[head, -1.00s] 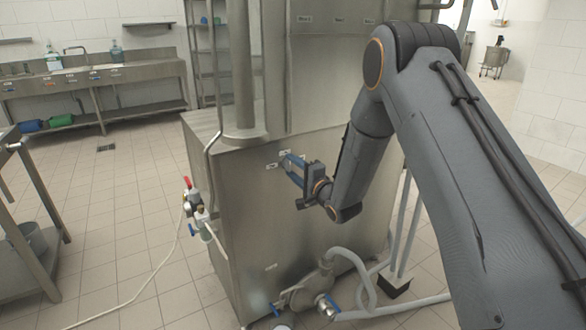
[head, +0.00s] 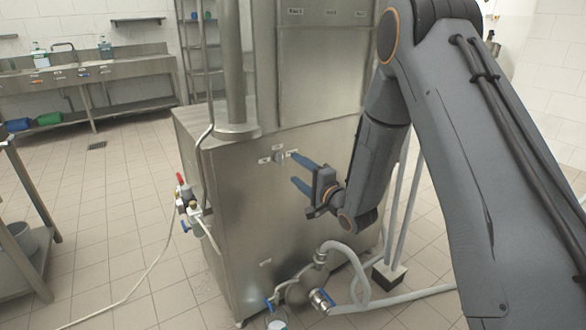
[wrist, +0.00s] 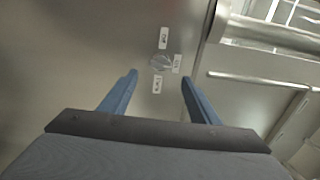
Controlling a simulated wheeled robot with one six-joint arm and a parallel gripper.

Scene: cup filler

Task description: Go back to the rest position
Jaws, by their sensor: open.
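My gripper (head: 302,174) is open and empty, with two blue fingers apart. In the head view it hangs in front of the steel cabinet's front face (head: 240,205), just right of a small round knob (head: 279,157) with white labels around it. In the wrist view the knob (wrist: 160,63) lies beyond the fingertips, roughly between them, and nothing is held. A gap shows between the fingertips and the knob in the wrist view. My arm reaches in from the right side of the head view.
A red-handled valve with a hose (head: 188,205) is on the cabinet's left side. A pump with a grey hose (head: 305,285) sits at its foot. A steel table (head: 25,215) stands at far left, and a long sink bench (head: 90,75) at the back.

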